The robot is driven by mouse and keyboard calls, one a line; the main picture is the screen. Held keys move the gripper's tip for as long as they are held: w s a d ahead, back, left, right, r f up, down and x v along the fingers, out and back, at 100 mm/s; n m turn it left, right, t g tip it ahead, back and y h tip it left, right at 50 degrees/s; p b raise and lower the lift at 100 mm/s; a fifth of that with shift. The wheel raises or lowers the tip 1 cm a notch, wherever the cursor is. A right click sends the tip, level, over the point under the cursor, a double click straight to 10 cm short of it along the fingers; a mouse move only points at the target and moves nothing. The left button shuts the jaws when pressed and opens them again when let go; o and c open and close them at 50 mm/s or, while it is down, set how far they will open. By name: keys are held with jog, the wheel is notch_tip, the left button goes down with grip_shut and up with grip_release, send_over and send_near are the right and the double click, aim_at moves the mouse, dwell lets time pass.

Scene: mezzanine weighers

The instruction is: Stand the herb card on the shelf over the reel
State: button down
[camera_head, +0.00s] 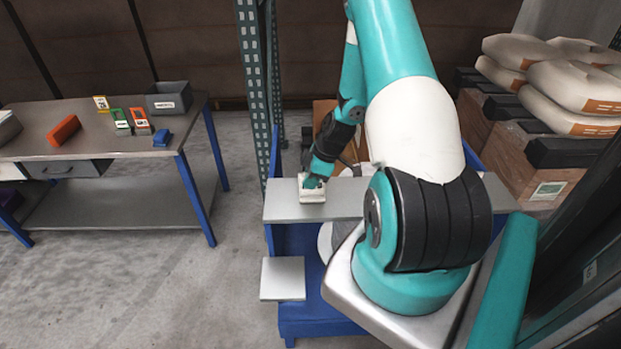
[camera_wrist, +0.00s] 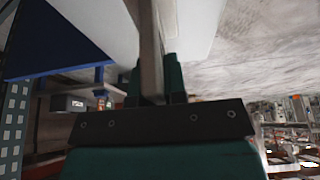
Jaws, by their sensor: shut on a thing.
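The grey shelf (camera_head: 345,198) tops a blue stand in the middle of the head view. A pale rounded thing, perhaps the reel (camera_head: 325,240), shows partly below it, mostly hidden by my arm. My gripper (camera_head: 314,182) is low over the shelf's left part, shut on a small whitish piece, seemingly the herb card (camera_head: 312,196). The piece is at the shelf surface; I cannot tell whether it touches. In the wrist view, my gripper (camera_wrist: 158,85) has a thin greyish edge (camera_wrist: 150,45) between its fingers, beside a pale surface. The card's face is not readable.
A small pale plate (camera_head: 283,278) juts out at the stand's lower left. A workbench (camera_head: 95,140) at left holds an orange block (camera_head: 63,130), small cards and a grey bin (camera_head: 169,98). A perforated post (camera_head: 252,90) stands close behind the shelf. Sacks (camera_head: 570,85) lie on crates at right.

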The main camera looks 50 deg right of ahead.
jog(key=shift+f, duration=0.1)
jog(key=c, duration=1.2)
grip_release()
jog(key=shift+o, duration=0.2)
